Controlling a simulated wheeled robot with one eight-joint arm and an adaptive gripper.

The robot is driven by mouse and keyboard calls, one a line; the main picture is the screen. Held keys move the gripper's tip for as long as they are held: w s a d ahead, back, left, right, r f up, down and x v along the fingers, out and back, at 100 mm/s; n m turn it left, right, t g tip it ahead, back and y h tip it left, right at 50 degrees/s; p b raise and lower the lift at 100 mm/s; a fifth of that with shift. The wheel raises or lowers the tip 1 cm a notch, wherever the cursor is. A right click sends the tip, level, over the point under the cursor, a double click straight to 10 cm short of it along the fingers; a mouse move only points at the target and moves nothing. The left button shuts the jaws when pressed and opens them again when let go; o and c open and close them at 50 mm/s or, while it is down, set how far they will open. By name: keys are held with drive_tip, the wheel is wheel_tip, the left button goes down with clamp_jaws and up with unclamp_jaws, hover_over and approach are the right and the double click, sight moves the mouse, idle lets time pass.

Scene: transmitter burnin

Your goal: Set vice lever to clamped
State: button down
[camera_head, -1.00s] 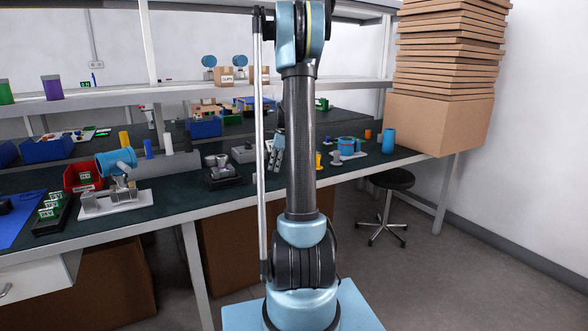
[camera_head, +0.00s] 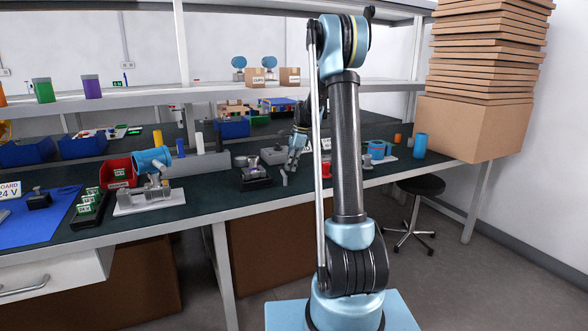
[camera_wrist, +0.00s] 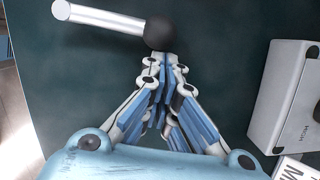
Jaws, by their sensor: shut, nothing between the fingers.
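In the wrist view, a lever shows as a pale cylindrical bar (camera_wrist: 98,17) ending in a black ball knob (camera_wrist: 158,33). My gripper (camera_wrist: 165,62) is shut and empty, with its fingertips just below the knob. They touch it or are very close; I cannot tell which. The vice body is out of the wrist view. In the head view, my gripper (camera_head: 290,170) is low over the bench, just right of a small dark-based fixture (camera_head: 256,183) that looks like the vice. Its lever cannot be made out clearly there.
A pale box (camera_wrist: 288,95) stands right of my gripper in the wrist view. On the green bench top are a red bin (camera_head: 118,172), a white-based device with a blue cylinder (camera_head: 150,200), and a blue cup (camera_head: 420,146). A shelf (camera_head: 230,93) runs above the bench.

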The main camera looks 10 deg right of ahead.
drive_tip(key=shift+a, duration=0.25)
idle(0.4)
drive_tip(key=shift+d, duration=0.1)
drive_tip(key=d, duration=0.1)
drive_tip(key=w+d, duration=0.1)
drive_tip(key=d, duration=0.2)
drive_tip(key=shift+w+f, duration=0.25)
drive_tip(key=shift+w, duration=0.05)
drive_tip(key=v, duration=0.9)
drive_tip(key=shift+w+a+r, duration=0.15)
drive_tip(key=shift+w+r, duration=0.1)
drive_tip(key=shift+r, duration=0.1)
